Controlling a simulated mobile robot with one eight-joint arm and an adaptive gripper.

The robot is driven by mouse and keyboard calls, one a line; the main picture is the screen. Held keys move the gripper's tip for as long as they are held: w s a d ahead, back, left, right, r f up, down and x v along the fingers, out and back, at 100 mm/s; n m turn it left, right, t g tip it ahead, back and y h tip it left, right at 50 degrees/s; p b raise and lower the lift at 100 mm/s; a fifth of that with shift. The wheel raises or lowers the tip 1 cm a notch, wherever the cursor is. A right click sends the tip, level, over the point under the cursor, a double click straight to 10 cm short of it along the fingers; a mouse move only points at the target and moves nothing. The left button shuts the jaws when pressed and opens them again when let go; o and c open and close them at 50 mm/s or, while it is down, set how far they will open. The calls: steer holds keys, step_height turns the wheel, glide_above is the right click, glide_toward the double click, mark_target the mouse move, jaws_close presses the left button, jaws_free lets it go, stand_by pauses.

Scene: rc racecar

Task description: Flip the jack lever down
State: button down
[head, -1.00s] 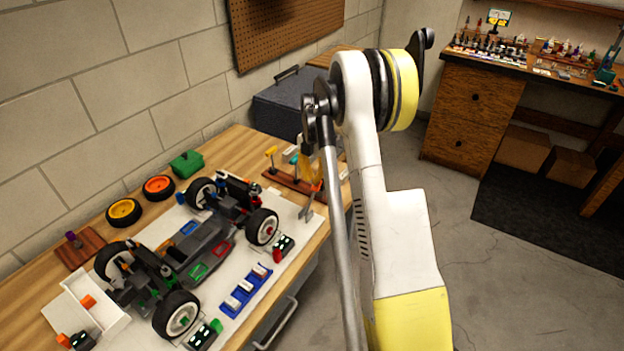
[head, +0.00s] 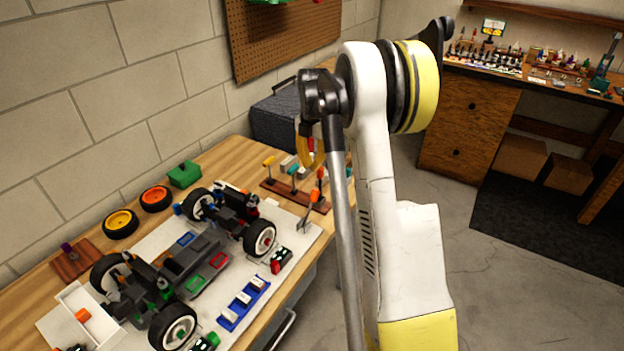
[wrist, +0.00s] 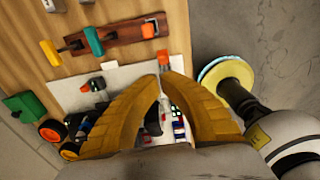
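The racecar chassis (head: 190,265) sits on a white mat on the wooden workbench. I cannot pick out the jack lever for certain. A small dark block with a red part (head: 281,260) stands by the car's near right wheel, and a similar one with a green part (head: 205,342) by its near left wheel. My gripper (head: 312,160) hangs above the bench's right end, partly hidden by my arm. In the wrist view my gripper (wrist: 163,76) has two yellow fingers with a narrow gap between the tips. Nothing is held. Small items on the mat show below the gap.
A tool rack (head: 295,195) and a grey tool with an orange handle (head: 308,212) are near the gripper. A blue tray (head: 243,302) lies in front of the car. A green box (head: 184,174) and loose wheels (head: 120,223) lie along the wall. Floor right of the bench is clear.

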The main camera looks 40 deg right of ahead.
step_height(320, 180, up, 3)
steer(key=shift+f, duration=0.1)
stand_by(0.6)
steer(key=s+a+r+m+t, duration=0.1)
steer(key=s+a+r+m, duration=0.25)
steer(key=a, duration=0.25)
steer(key=s+a+r+m+t+h, duration=0.1)
steer(key=s+a+r+m, duration=0.25)
steer(key=a, duration=0.25)
steer(key=s+a+r+m+t, duration=0.1)
steer(key=s+a+r+m, duration=0.1)
steer(key=a+r+m, duration=0.3)
steer(key=s+a+f+m+t, duration=0.2)
steer(key=s+a+m, duration=0.3)
steer(key=s+a, duration=0.1)
steer(key=s+a+f+m+t, duration=0.2)
steer(key=s+a+f+m, duration=0.1)
steer(key=s+a+m, duration=0.2)
steer(key=s+a, duration=0.2)
steer(key=s, duration=0.2)
steer(key=shift+s+y, duration=0.25)
steer(key=shift+y, duration=0.05)
